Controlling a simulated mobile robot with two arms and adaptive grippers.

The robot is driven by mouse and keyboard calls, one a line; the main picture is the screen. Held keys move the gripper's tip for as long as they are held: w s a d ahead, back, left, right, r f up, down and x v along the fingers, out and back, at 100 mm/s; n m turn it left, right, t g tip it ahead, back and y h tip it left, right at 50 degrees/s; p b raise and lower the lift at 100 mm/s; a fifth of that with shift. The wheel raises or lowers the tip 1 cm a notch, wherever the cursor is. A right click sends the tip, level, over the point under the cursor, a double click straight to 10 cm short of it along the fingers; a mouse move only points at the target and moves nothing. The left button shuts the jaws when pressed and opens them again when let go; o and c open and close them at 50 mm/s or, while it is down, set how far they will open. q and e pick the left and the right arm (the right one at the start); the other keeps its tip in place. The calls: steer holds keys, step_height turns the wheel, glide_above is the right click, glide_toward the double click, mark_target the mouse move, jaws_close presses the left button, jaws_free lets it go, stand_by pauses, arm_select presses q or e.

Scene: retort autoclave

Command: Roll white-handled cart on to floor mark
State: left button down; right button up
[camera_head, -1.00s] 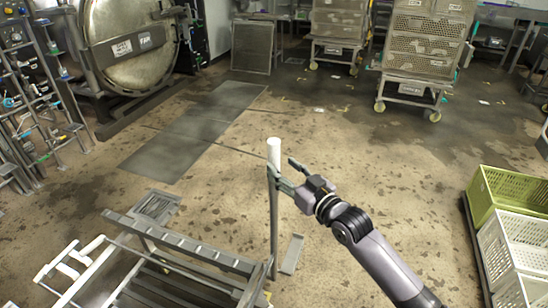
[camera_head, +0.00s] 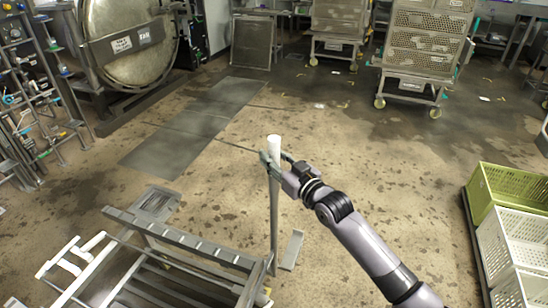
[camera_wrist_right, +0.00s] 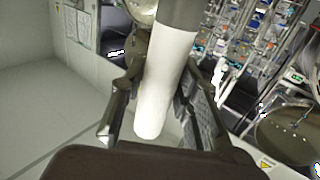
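The cart (camera_head: 185,245) is a low grey metal frame with slats at the lower left of the head view. An upright post at its right side ends in a white handle (camera_head: 273,143). My right gripper (camera_head: 275,161) is at the post just below the white top, with a finger on either side. In the right wrist view the white handle (camera_wrist_right: 165,85) lies between the spread fingers; firm contact on both sides is not clear. Small yellow corner marks (camera_head: 345,107) are on the floor beyond the cart. My left gripper is out of view.
A round autoclave door (camera_head: 130,45) stands at the back left. Dark floor plates (camera_head: 185,135) lie before it. Stacked perforated crates on a wheeled base (camera_head: 415,50) stand at the back right. Green (camera_head: 510,190) and white crates are at the right edge. The middle floor is clear.

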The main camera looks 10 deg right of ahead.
jaws_close()
stand_by(0.4)
steer(key=w+a, duration=0.1)
steer(key=a, duration=0.1)
steer(key=w+a, duration=0.1)
steer(key=shift+w+a+f, duration=0.1)
steer(key=shift+w+a, duration=0.25)
steer(key=shift+a, duration=0.05)
jaws_free()
steer(key=shift+w+a+f, duration=0.1)
steer(key=shift+w+a, duration=0.05)
steer(key=shift+a, duration=0.05)
steer(key=o, duration=0.4)
steer(key=shift+s+d+r, duration=0.3)
steer(key=shift+s+d, duration=0.15)
steer(key=shift+s, duration=0.15)
steer(key=shift+o, duration=0.5)
steer(key=shift+w+d+f, duration=0.1)
steer(key=shift+w, duration=0.05)
